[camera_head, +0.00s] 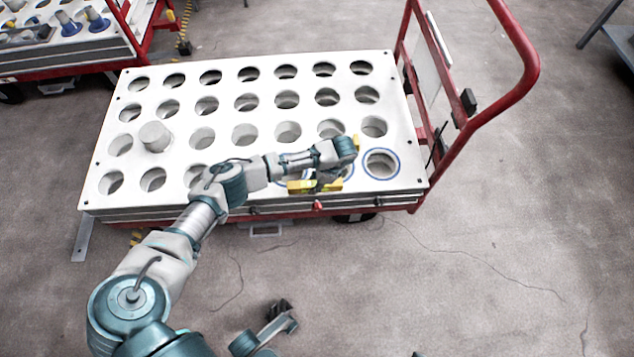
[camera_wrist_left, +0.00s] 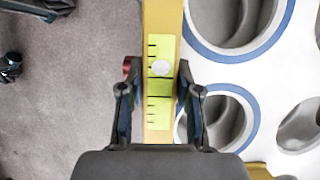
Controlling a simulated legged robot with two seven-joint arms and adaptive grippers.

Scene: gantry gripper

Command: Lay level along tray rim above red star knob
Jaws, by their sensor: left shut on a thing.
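The yellow level (camera_head: 300,187) is along the tray's front rim, above the red star knob (camera_head: 318,205) in the head view. My left gripper (camera_head: 326,180) is shut on it. In the left wrist view the level (camera_wrist_left: 159,120) runs upright between the two dark fingertips (camera_wrist_left: 156,88), its green vial with black marks and a pale bubble facing the camera. The red knob (camera_wrist_left: 127,67) shows just left of it, partly hidden by a finger. I cannot tell whether the level touches the rim. My right gripper (camera_head: 278,318) seems to show at the bottom, its opening unclear.
The white tray (camera_head: 225,115) has rows of round holes, some ringed blue, on a red cart with a handle (camera_head: 528,65). A grey cylinder (camera_head: 155,136) stands in one hole. A small yellow piece (camera_head: 356,142) shows behind the gripper. Another cart (camera_head: 75,65) is at back left. Front floor is mostly clear.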

